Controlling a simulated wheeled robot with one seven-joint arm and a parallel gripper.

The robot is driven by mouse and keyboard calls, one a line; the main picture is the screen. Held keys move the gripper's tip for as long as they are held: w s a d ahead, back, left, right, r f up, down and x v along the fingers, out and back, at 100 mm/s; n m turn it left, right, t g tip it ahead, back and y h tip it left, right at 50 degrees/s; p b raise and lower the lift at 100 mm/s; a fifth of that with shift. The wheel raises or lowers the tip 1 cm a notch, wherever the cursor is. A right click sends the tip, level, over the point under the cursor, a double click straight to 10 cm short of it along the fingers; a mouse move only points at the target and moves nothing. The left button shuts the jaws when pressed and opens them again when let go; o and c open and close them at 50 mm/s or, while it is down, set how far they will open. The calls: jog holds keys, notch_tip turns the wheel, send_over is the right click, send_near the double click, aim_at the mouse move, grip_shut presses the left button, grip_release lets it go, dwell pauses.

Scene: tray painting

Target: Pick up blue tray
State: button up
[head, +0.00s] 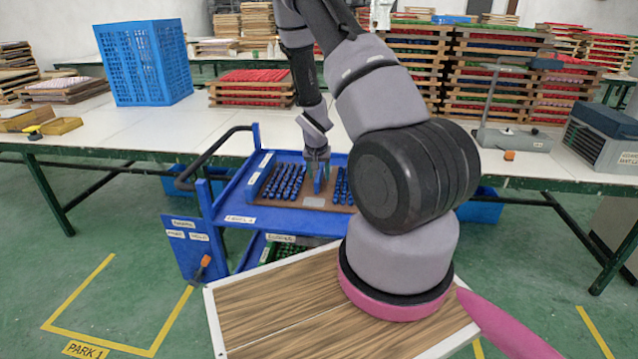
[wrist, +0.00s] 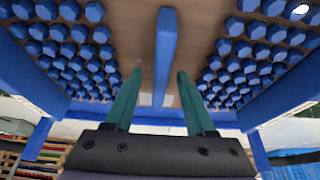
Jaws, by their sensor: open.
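The tray (head: 290,201) has a brown base with rows of blue pieces and lies on the blue cart. In the wrist view, the brown base (wrist: 130,40) shows between two blocks of blue six-sided pieces (wrist: 60,48). A raised blue bar (wrist: 165,50) runs along the tray's middle between the blocks. My gripper (head: 318,168) is over the middle of the tray. In the wrist view, its two green fingers (wrist: 158,72) are apart, one on each side of the bar's line, with nothing held. I cannot tell how far down they reach around the bar.
The blue cart (head: 235,212) has a dark handle at its left and a lower shelf with green pieces. Behind it stands a long white table (head: 130,128) with a blue crate (head: 145,65) and stacked trays (head: 250,88). Green floor is free at the left.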

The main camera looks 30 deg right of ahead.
jog(key=shift+c, duration=0.3)
grip_shut()
jog(key=shift+r, duration=0.1)
dwell(1.0)
